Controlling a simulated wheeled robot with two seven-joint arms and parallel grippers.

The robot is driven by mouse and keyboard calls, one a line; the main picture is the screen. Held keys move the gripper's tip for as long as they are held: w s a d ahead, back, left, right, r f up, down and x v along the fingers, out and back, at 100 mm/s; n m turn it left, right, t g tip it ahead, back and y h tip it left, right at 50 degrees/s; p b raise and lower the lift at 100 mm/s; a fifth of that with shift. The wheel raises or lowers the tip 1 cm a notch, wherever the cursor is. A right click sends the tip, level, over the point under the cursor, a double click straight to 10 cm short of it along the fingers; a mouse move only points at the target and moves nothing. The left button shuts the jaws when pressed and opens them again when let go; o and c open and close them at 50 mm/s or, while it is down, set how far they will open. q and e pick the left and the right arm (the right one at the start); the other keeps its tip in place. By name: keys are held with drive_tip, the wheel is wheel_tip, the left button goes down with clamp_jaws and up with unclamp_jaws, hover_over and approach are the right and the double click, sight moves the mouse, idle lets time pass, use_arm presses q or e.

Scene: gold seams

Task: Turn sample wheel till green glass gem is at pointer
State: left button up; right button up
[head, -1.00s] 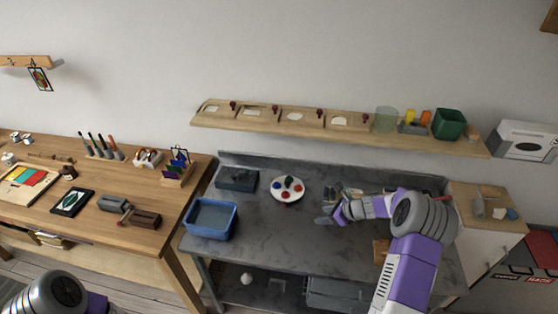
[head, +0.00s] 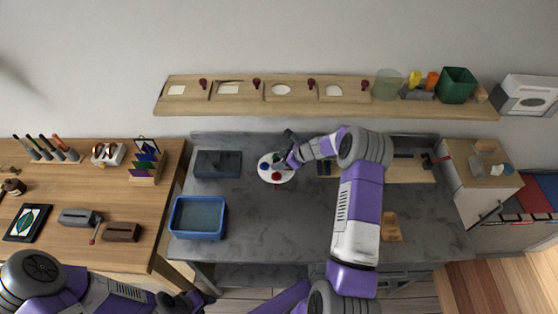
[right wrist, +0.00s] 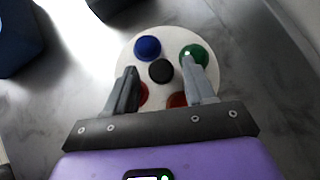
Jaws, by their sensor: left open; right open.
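The sample wheel (head: 264,174) is a white disc on the grey bench, partly hidden by my right gripper (head: 284,162) in the head view. In the right wrist view the wheel (right wrist: 126,58) has a black hub (right wrist: 160,71), a blue gem (right wrist: 147,48), a green gem (right wrist: 194,53) and two red gems. My right gripper is open above the wheel, its fingertips either side of the hub. The right-hand finger overlaps the green gem's lower edge; contact is unclear. A small red mark at the wheel's front edge may be the pointer (head: 276,186). My left gripper (head: 188,300) is open, low at the front left.
A blue bin (head: 198,232) stands left of the wheel, with a dark box (head: 218,164) behind it. A shelf (head: 300,106) runs along the wall above. A wooden block (head: 391,228) lies at the right. The bench front before the wheel is clear.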

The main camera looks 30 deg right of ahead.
drive_tip(key=shift+w+a+f, duration=0.15)
drive_tip(key=shift+w+f, duration=0.05)
clamp_jaws()
idle(0.3)
